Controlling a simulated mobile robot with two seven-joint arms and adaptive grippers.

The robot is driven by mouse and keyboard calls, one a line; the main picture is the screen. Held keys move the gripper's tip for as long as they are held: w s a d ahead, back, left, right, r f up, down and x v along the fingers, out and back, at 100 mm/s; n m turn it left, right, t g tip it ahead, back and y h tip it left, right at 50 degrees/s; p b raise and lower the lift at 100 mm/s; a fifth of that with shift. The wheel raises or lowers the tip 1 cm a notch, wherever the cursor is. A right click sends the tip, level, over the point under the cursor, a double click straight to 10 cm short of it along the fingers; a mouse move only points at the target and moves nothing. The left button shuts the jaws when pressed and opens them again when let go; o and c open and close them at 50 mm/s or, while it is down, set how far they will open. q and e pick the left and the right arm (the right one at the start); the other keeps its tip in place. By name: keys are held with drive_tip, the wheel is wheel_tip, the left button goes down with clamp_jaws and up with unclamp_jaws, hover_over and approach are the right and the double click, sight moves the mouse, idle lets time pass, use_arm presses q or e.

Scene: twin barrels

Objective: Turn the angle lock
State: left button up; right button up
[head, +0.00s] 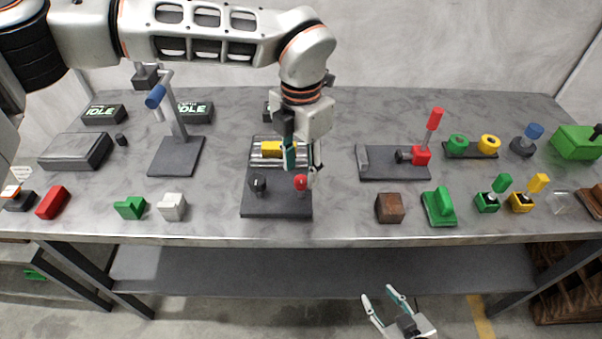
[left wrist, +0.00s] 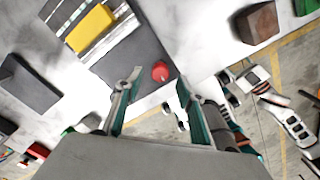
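A dark fixture (head: 277,206) stands in the middle of the table. It bears a yellow block (head: 272,149) on a ribbed metal bed, a black knob (head: 258,183) and a red knob (head: 301,182). No label tells which part is the angle lock. My left gripper (head: 302,168) is open and points down just above the red knob. In the left wrist view the red knob (left wrist: 160,71) shows between and beyond the open fingers (left wrist: 158,96), apart from both. My right gripper (head: 382,299) is open and empty, low in front of the table.
A lamp-like stand (head: 176,155) is left of the fixture, and a base with a red-handled lever (head: 390,163) is right. A brown block (head: 390,208) and a grey block (head: 172,207) sit near the front edge. Bare table lies on both sides.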

sight(301, 180)
use_arm(q)
wheel_tip(301, 180, up, 9)
drive_tip(key=shift+r, duration=0.15)
drive_tip(key=shift+s, duration=0.1)
idle(0.5)
